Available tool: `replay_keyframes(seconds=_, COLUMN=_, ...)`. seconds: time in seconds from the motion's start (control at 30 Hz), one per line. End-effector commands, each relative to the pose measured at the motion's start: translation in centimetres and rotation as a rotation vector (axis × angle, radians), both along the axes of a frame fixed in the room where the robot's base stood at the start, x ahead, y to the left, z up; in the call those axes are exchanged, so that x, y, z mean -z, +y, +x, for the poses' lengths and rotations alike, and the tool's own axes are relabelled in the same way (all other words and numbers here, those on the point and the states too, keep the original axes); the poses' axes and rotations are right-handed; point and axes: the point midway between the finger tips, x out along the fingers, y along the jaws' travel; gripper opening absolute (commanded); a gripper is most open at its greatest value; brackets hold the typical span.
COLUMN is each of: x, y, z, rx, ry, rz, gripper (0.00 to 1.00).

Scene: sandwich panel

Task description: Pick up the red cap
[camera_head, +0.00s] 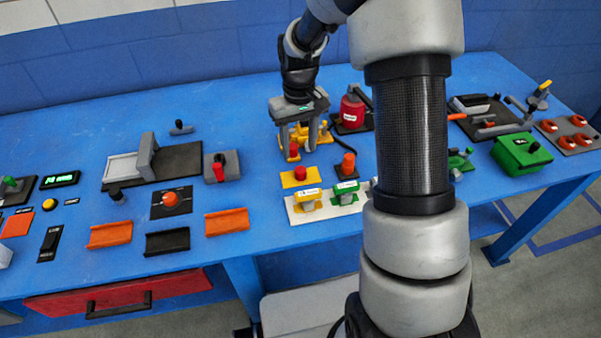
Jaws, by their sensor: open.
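My gripper (299,151) points down over the back middle of the blue table, and its jaws are open. A small red cylindrical piece (294,149) shows between or just in front of its fingers, by a yellow fixture (322,136); I cannot tell whether the fingers touch it. Another short red cap-like piece (300,173) sits upright on a yellow block in front of the gripper. An orange-red knob (348,163) stands on a black base to its right. I cannot tell for certain which of these is the red cap.
A red canister (352,110) stands right of my gripper. Yellow and green clamps sit on a white plate (345,208) in front. A grey vise-like slide (147,155) and orange trays (109,235) lie left.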

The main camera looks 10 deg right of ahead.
Motion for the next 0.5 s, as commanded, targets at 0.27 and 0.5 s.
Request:
replay_keyframes(seconds=0.27, x=3.6, y=0.0, z=-0.1, rx=0.000, ry=0.001, rz=0.001, gripper=0.47)
replay_keyframes(seconds=0.5, x=5.3, y=-0.1, z=-0.2, rx=0.000, ry=0.003, rz=0.000, gripper=0.47)
